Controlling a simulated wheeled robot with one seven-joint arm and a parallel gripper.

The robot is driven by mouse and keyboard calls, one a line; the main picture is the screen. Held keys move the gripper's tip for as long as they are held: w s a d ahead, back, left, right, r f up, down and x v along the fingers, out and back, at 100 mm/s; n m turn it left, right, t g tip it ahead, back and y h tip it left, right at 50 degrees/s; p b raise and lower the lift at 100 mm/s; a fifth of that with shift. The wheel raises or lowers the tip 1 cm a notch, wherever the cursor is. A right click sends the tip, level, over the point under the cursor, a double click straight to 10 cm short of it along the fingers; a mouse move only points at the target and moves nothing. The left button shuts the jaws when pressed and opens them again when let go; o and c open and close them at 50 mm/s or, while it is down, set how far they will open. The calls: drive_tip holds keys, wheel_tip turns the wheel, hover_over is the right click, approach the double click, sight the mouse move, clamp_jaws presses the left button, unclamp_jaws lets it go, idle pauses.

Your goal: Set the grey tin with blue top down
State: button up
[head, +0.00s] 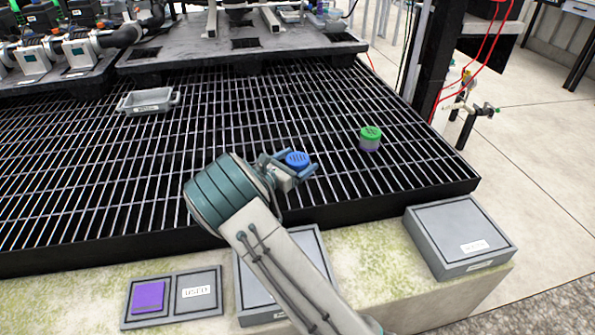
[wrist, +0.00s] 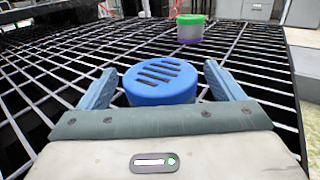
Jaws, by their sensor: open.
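The grey tin with blue top (head: 297,159) stands upright on the black grating, mostly hidden by my gripper in the head view. In the wrist view its slotted blue top (wrist: 160,82) lies between my fingers, with gaps on both sides. My gripper (head: 312,168) is open around the tin; its blue fingers (wrist: 160,80) also show in the wrist view. The tin's grey body is hidden from both cameras.
A tin with a green top (head: 370,138) stands on the grating (head: 420,170) to the right. A small grey tray (head: 148,101) lies at the far left. Grey boxes (head: 460,235) and a panel with a purple pad (head: 149,296) sit on the front ledge. The grating around the tins is clear.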

drive_tip(key=shift+w+d+r, duration=0.1)
drive_tip(key=shift+w+d, duration=0.15)
drive_tip(key=c, duration=1.2)
